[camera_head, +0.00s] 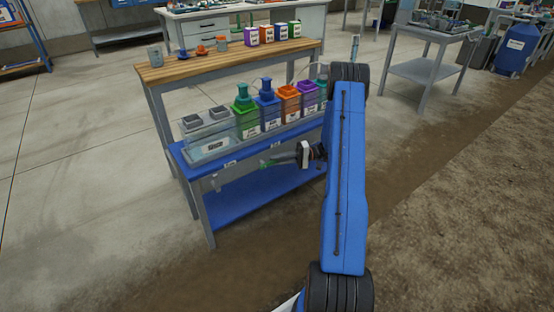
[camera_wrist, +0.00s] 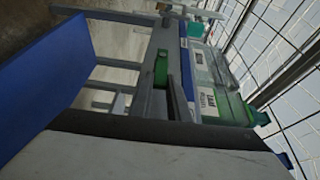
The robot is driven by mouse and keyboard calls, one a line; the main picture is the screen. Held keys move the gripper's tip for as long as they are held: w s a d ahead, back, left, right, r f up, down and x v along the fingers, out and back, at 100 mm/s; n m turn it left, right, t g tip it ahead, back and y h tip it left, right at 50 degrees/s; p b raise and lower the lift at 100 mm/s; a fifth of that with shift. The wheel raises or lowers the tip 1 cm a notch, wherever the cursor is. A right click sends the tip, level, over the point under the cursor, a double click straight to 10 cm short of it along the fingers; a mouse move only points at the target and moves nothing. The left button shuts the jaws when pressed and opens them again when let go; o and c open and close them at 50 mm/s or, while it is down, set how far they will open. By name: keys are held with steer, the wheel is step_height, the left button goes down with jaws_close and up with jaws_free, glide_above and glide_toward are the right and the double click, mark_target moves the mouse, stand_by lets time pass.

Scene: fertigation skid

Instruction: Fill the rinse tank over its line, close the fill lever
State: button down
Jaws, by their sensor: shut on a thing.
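The clear tank (camera_head: 212,148) with a white label stands at the left end of the blue bench shelf; I take it to be the rinse tank. A small green lever (camera_head: 264,164) sits at the front of the bench, below the tanks. It also shows in the wrist view (camera_wrist: 161,68). My gripper (camera_head: 272,162) reaches in from the right and is shut on the green lever. Its fingers hide part of the lever. The tank's water level and line are too small to read.
Tanks with green (camera_head: 243,104), blue (camera_head: 267,98), orange (camera_head: 289,92) and purple (camera_head: 308,89) tops stand in a row right of the clear tank. The wooden upper shelf (camera_head: 220,64) overhangs behind. A lower blue shelf (camera_head: 255,193) lies beneath. The floor at left is open.

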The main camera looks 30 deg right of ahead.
steer(key=shift+f+y, duration=0.25)
steer(key=shift+y, duration=0.05)
steer(key=c, duration=1.7)
jaws_free()
steer(key=v, duration=1.7)
steer(key=shift+s+d, duration=0.1)
steer(key=shift+d, duration=0.1)
